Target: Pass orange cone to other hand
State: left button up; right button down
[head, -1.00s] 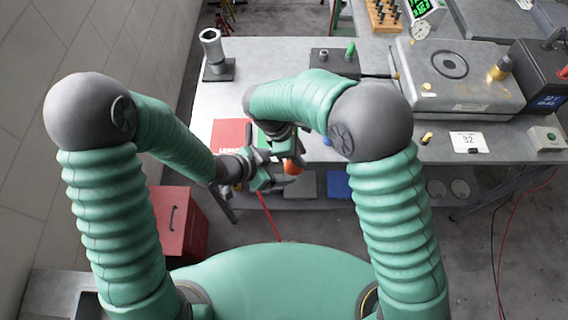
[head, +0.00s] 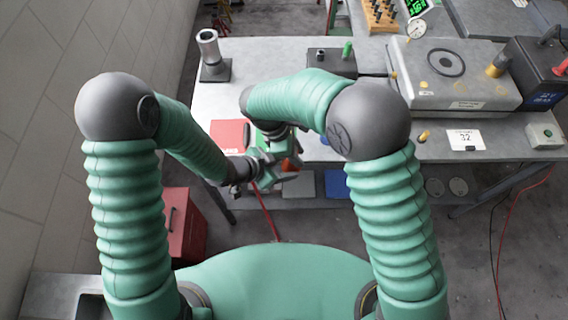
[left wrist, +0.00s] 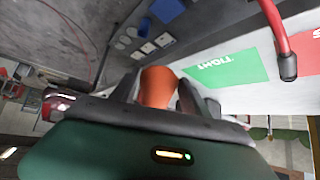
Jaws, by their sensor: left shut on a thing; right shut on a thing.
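The orange cone (head: 288,164) is small and partly hidden in the head view, where my two hands meet in front of the table. In the left wrist view the cone (left wrist: 158,87) sits between the fingers of my left gripper (left wrist: 158,95). My left gripper (head: 272,170) is shut on the cone from the left. My right gripper (head: 284,152) comes down from the upper right and is shut on the cone too. Its fingers are largely hidden where the hands overlap.
The pale table has a red mat (head: 228,134) at its front left and a grey cylinder on a stand (head: 210,52) behind. A grey machine (head: 460,85) stands at the right. A red cabinet (head: 182,225) is on the floor at lower left.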

jog(key=c, duration=1)
grip_release()
jog(key=shift+d, duration=0.1)
jog(key=shift+c, duration=0.2)
jog(key=v, duration=1.2)
jog(key=s+d+f+m+t+y, duration=0.1)
jog(key=s+d+f+m+y, duration=0.1)
jog(key=s+d+m, duration=0.3)
jog(key=s+d+f+m+t+y, duration=0.1)
jog(key=s+d+f+m, duration=0.3)
jog(key=d+m, duration=0.8)
jog(key=s+d+y, duration=0.1)
jog(key=s+d, duration=0.1)
jog(key=shift+d+t+y, duration=0.3)
jog(key=shift+t, duration=0.1)
